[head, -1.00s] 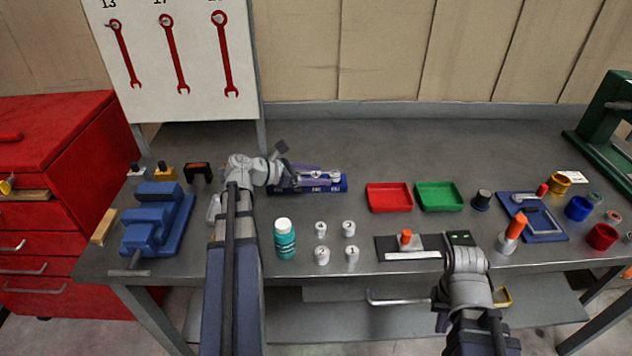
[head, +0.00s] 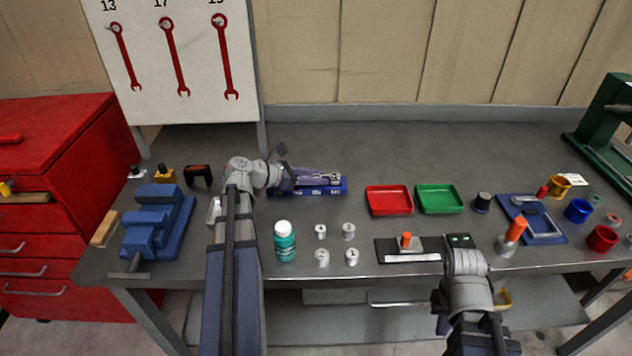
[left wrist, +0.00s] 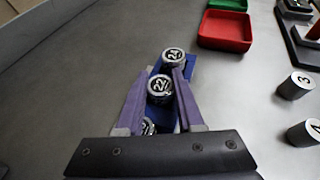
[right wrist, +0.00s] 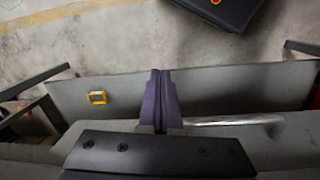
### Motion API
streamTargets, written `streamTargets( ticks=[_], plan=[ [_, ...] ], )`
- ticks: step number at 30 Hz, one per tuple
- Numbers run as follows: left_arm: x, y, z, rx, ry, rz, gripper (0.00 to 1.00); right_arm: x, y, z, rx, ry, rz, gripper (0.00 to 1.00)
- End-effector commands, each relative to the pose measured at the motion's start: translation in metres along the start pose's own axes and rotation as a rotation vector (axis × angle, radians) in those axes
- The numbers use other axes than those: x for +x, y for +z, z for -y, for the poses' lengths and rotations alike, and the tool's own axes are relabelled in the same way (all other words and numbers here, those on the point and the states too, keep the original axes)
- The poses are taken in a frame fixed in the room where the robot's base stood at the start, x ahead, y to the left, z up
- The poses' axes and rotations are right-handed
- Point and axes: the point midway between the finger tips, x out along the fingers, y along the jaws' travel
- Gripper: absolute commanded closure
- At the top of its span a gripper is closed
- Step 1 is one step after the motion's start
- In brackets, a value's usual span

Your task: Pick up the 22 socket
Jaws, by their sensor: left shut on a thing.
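The 22 socket (left wrist: 160,88) is a short silver cylinder marked "22" in the left wrist view. It is in a blue socket rail (left wrist: 191,66), with the 24 socket (left wrist: 173,57) beyond it and another socket (left wrist: 148,127) nearer, partly hidden. My left gripper (left wrist: 161,78) has its purple fingers on both sides of the 22 socket and is shut on it. In the head view the rail (head: 333,189) is partly hidden by my left gripper (head: 318,178). My right gripper (right wrist: 160,74) is shut and empty at the bench's front edge.
A red tray (head: 389,200) and a green tray (head: 440,198) stand right of the rail. A teal bottle (head: 284,241) and several numbered silver cylinders (head: 348,231) stand in front. A blue vise (head: 158,222) is at left. The bench behind the rail is clear.

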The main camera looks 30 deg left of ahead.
Motion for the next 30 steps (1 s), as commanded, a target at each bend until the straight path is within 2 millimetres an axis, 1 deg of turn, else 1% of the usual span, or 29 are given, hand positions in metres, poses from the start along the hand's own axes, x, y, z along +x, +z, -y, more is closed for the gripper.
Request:
streamTargets(
  ticks=[5,11,17,27,30],
  plan=[
    [-0.001,0.001,0.0,0.0,0.0,0.0,1.0,-0.001,0.0,0.0,0.0,0.0,0.0,1.0],
    [-0.005,0.011,0.0,0.0,0.0,0.0,1.0,-0.012,0.001,-0.001,0.0,0.0,0.0,1.0],
    [-0.014,0.033,0.0,0.0,0.0,0.0,1.0,-0.035,0.002,-0.003,0.0,0.0,0.0,1.0],
    [-0.034,0.081,0.0,0.0,0.0,0.0,1.0,-0.087,0.005,-0.008,0.001,0.0,0.0,1.0],
    [-0.037,0.09,0.0,0.0,0.0,0.0,1.0,-0.096,0.006,-0.009,0.001,0.0,0.0,1.0]
  ],
)
